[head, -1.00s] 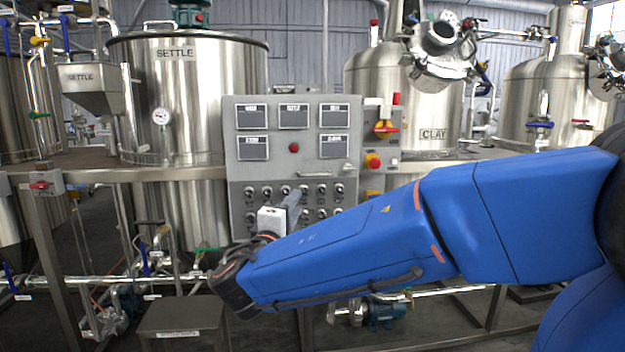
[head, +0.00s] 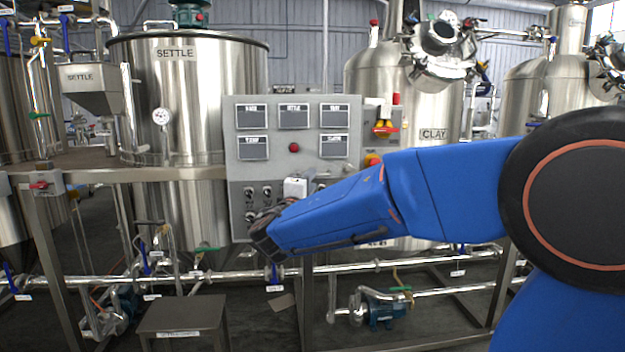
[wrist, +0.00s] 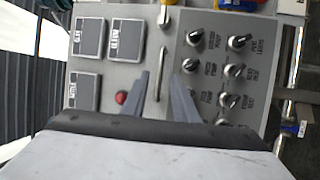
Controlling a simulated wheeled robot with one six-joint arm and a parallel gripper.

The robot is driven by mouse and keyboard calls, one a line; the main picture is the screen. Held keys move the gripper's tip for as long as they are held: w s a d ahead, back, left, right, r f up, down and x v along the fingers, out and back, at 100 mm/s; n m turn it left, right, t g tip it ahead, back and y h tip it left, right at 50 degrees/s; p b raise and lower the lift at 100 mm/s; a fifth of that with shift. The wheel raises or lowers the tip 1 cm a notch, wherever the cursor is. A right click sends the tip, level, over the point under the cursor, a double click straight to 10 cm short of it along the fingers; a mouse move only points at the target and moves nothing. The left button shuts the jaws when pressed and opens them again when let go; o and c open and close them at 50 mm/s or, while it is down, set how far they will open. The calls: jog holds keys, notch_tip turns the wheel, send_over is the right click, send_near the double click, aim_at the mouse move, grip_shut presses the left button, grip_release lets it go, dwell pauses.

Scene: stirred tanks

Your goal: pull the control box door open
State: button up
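The control box (head: 233,135) is a grey panel with dark display plates above and rows of knobs below. Its door looks flush, with no gap visible. In the wrist view the panel (wrist: 140,62) fills most of the picture, and a slim metal handle (wrist: 162,70) stands out from it. My gripper (wrist: 160,76) is open, with one finger on each side of the handle in the picture. I cannot tell whether the fingers reach around it or touch it. In the head view my arm and the white gripper body hide the handle area and many knobs.
A red button (wrist: 121,97) and several black knobs (wrist: 232,71) lie close to the fingers. A yellow-and-red switch (head: 384,128) is right of the box. Steel tanks (head: 180,100) stand behind, pipes run below, and a low stool (head: 183,314) stands in front.

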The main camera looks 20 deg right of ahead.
jog(key=shift+x, duration=1.4)
grip_shut()
dwell(0.5)
